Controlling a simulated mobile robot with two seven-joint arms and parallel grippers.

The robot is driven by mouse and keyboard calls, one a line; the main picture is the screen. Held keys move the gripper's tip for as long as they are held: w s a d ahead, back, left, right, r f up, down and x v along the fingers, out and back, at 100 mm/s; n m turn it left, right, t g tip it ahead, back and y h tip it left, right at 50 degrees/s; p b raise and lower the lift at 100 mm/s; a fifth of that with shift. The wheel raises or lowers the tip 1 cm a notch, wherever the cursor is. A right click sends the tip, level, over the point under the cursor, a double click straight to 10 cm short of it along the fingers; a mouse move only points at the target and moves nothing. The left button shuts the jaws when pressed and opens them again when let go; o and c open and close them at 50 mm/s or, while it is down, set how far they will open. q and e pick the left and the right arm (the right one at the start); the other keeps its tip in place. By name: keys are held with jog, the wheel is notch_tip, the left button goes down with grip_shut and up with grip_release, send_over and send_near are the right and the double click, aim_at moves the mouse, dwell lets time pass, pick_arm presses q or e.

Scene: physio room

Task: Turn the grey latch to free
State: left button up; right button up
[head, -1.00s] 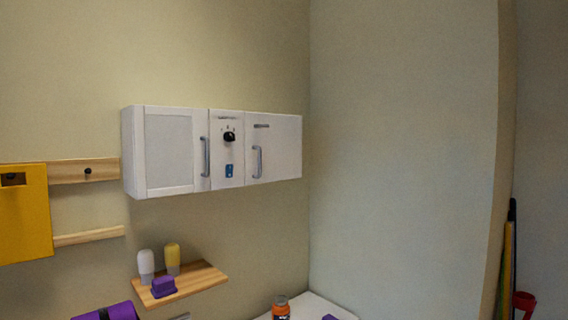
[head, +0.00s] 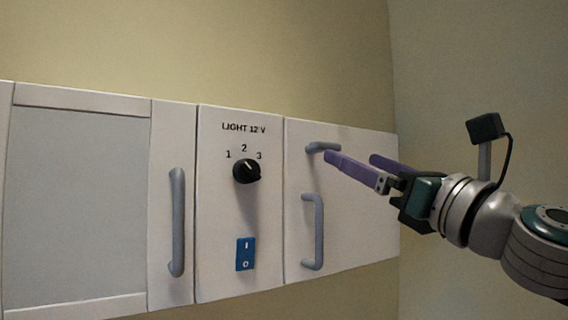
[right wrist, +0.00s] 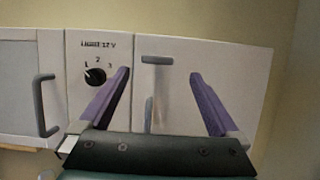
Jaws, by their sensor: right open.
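The grey latch (head: 322,147) is a short bar lying level near the top of the right cabinet door, above that door's handle. It also shows in the right wrist view (right wrist: 157,60), between my fingers and beyond them. My right gripper (head: 350,160) is open and empty, with two purple fingers pointing at the door. In the head view its near fingertip is just right of the latch; I cannot tell whether they touch. My left gripper is not in view.
The right door has a grey vertical handle (head: 318,232) below the latch. Left of it a panel carries a black knob (head: 246,171) and a blue switch (head: 245,254). The left door has its own handle (head: 177,222). The wall to the right is bare.

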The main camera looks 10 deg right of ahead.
aim_at(330, 147)
jog(key=x, duration=0.6)
jog(key=shift+w+a+r, duration=0.2)
jog(key=shift+w+a, duration=0.05)
jog(key=shift+a, duration=0.05)
jog(key=shift+w+a+r, duration=0.2)
jog(key=shift+w+r, duration=0.05)
jog(key=shift+w, duration=0.35)
jog(key=shift+c, duration=0.3)
jog(key=c, duration=1.3)
